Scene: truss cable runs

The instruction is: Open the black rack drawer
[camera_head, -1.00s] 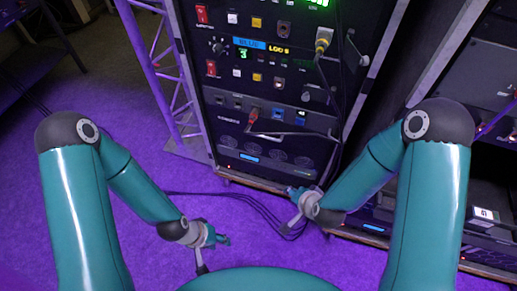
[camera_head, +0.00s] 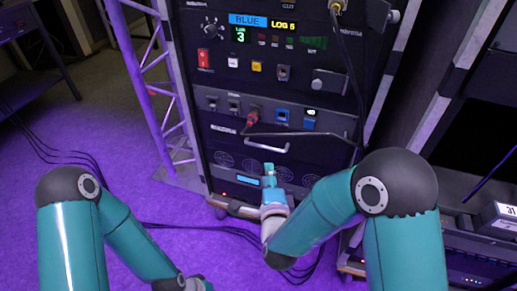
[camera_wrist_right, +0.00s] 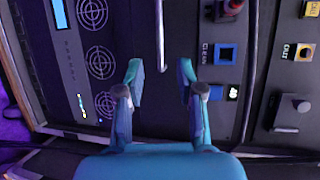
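The black rack drawer (camera_head: 228,141) is a dark front in the middle rack, with a white label at its upper left. Its silver bar handle (camera_head: 267,147) runs across the front. The drawer looks shut. My right gripper (camera_head: 269,172) is just below the handle, in front of the fan panel. In the right wrist view the right gripper (camera_wrist_right: 161,72) is open and empty. The handle (camera_wrist_right: 161,35) stands upright there, its near end about between the fingertips, with no clear contact. My left gripper (camera_head: 196,284) is at the bottom edge, mostly cut off.
A patch panel (camera_head: 222,103) with a red plug (camera_head: 252,118) sits just above the drawer. The round fan grilles (camera_head: 224,160) are below it. A black cable hangs along the rack's right side. A purple truss (camera_head: 150,95) stands left. Cables lie on the floor.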

